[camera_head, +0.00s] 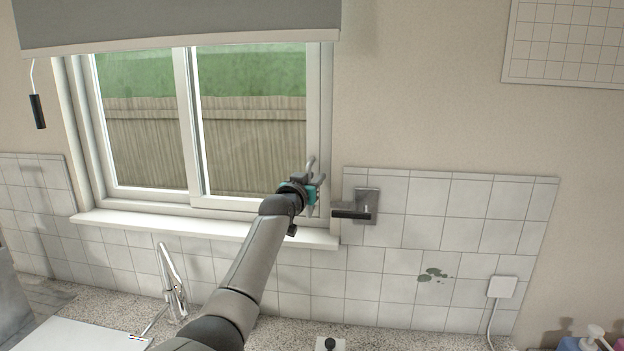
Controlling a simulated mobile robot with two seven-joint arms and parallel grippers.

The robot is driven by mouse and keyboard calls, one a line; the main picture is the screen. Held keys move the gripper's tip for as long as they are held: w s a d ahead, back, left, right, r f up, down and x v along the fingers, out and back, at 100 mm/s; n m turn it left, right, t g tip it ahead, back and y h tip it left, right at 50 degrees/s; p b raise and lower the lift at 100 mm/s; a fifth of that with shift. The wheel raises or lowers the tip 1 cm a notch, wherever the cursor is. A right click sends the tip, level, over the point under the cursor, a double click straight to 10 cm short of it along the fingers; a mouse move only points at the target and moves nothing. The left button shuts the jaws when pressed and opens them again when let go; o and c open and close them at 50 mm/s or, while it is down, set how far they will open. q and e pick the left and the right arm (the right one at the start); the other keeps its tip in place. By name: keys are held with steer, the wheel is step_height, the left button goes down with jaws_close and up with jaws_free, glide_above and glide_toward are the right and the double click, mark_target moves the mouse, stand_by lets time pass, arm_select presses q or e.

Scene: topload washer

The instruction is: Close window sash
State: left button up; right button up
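The window (188,120) has a white frame and two glazed panes side by side. The right sash (255,203) has its left upright near the middle of the window. Its right upright lies close to the right side of the frame; I cannot tell whether a gap is left there. My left gripper (311,187), grey with teal parts, is at the lower right of this sash, in front of its right upright. Its fingers are small and partly hidden by the wrist, so contact and opening are unclear. My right gripper is not in view.
A grey blind (180,22) hangs over the window top. The white sill (205,227) runs below. A black-handled fixture (365,207) sits on the tiles right of my gripper. A chrome faucet (172,280) rises from the speckled counter (390,340).

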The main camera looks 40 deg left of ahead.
arm_select(q)
steer(key=shift+o, duration=1.4)
steer(key=shift+w+d, duration=0.1)
steer(key=shift+d, duration=0.1)
steer(key=shift+o, duration=0.3)
steer(key=shift+a, duration=0.15)
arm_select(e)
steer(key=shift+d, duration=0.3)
arm_select(q)
steer(key=b+v, duration=0.1)
steer(key=v, duration=1.4)
steer(key=shift+b, duration=0.4)
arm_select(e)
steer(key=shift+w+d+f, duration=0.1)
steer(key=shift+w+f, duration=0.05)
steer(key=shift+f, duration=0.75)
